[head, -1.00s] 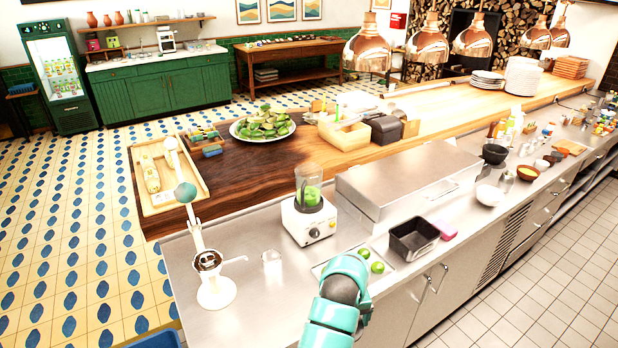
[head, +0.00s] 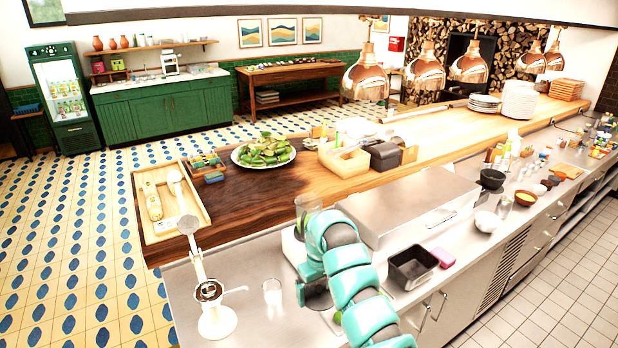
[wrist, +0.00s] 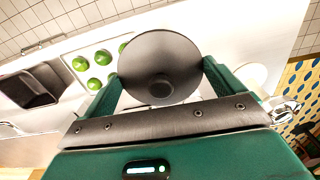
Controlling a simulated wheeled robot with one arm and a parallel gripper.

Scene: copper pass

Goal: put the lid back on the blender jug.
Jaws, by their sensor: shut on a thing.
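The lid (wrist: 160,50) is a dark grey disc with a round knob, seen from above in the wrist view. My gripper (wrist: 160,78) is shut on it, with a green finger at each side. The blender jug (head: 306,203) shows only its upper part in the head view, with green contents. My arm covers the rest of the jug and much of the white blender base (head: 290,248). No blender can be made out in the wrist view.
A white citrus press (head: 215,318) and a clear glass (head: 272,290) stand left of my arm. A black pan (head: 412,268) and a steel box (head: 405,205) are to its right. Several limes (wrist: 98,62) lie in a tray beside the lid in the wrist view.

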